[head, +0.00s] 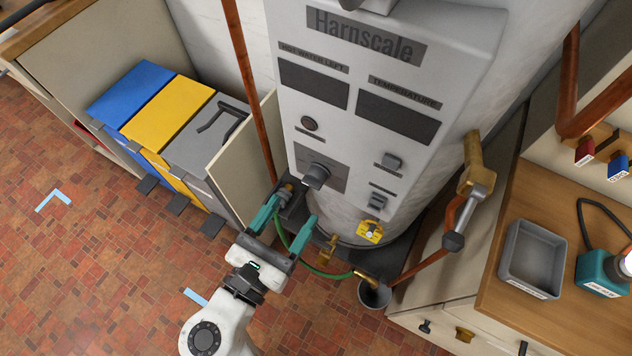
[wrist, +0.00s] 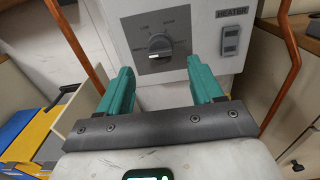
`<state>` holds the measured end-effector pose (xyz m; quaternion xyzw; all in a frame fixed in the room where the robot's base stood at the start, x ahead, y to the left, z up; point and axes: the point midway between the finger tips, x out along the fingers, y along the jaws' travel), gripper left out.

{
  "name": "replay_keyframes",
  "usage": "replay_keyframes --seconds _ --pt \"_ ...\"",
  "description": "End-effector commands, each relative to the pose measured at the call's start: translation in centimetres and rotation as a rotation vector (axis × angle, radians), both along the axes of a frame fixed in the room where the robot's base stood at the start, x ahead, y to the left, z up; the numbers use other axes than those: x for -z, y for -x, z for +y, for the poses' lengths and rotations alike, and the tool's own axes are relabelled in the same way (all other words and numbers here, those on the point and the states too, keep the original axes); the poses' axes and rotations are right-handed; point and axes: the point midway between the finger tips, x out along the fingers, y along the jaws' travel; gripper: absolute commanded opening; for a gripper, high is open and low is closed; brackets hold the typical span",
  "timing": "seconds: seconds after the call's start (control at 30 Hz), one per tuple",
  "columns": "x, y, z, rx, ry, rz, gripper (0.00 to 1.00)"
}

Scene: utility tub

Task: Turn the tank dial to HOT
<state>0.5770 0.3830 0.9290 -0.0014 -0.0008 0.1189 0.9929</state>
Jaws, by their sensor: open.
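The tank dial (head: 317,175) is a dark grey knob on a grey plate, low on the front of the white tank (head: 440,60). In the wrist view the dial (wrist: 159,45) sits ahead, between the lines of my fingers. Small labels ring it; two look like LOW and WARM, and the others are too small to read surely. A pale mark shows on the knob, but its exact setting is unclear. My gripper (head: 294,207) is open and empty, below and in front of the dial, apart from it. Its teal fingers also show in the wrist view (wrist: 159,72).
A HEATER switch (wrist: 231,38) is right of the dial. Copper pipes (head: 250,90) run beside the tank. A green hose (head: 320,272) and brass valves lie below. Bins (head: 150,100) stand left; a wooden counter with a grey tray (head: 532,260) is right.

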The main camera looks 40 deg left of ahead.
Motion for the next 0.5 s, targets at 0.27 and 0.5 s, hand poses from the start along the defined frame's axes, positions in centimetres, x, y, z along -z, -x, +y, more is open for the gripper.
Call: replay_keyframes --seconds 0.27,0.5 --pt "-0.1 -4.8 1.1 0.004 -0.002 0.001 0.66" --pt "0.0 -6.9 1.6 0.003 -0.003 0.002 0.66"
